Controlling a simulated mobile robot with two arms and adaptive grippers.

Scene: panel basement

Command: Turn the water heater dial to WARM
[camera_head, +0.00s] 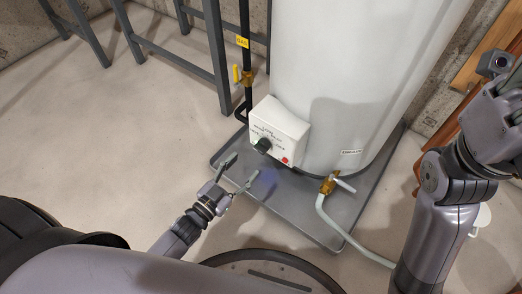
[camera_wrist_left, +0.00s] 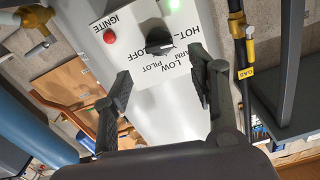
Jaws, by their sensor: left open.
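The water heater (camera_head: 350,70) is a large white cylinder with a white control box (camera_head: 280,122) low on its front. A black dial (camera_head: 263,146) sits on the box face, beside a red button (camera_head: 285,160). In the left wrist view the dial (camera_wrist_left: 158,40) appears upside down among the labels HOT, WARM, LOW and PILOT; its pointer setting is unclear. My left gripper (camera_head: 241,168) is open and empty, just short of the dial. In the wrist view its fingers (camera_wrist_left: 161,80) are spread, apart from the dial. My right arm shows at the right; its gripper is out of frame.
The heater stands in a grey drain pan (camera_head: 325,232). A brass drain valve (camera_head: 327,185) with a pale hose is right of the box. A black gas pipe with a yellow-handled valve (camera_head: 244,76) and a grey metal frame (camera_head: 216,60) stand left.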

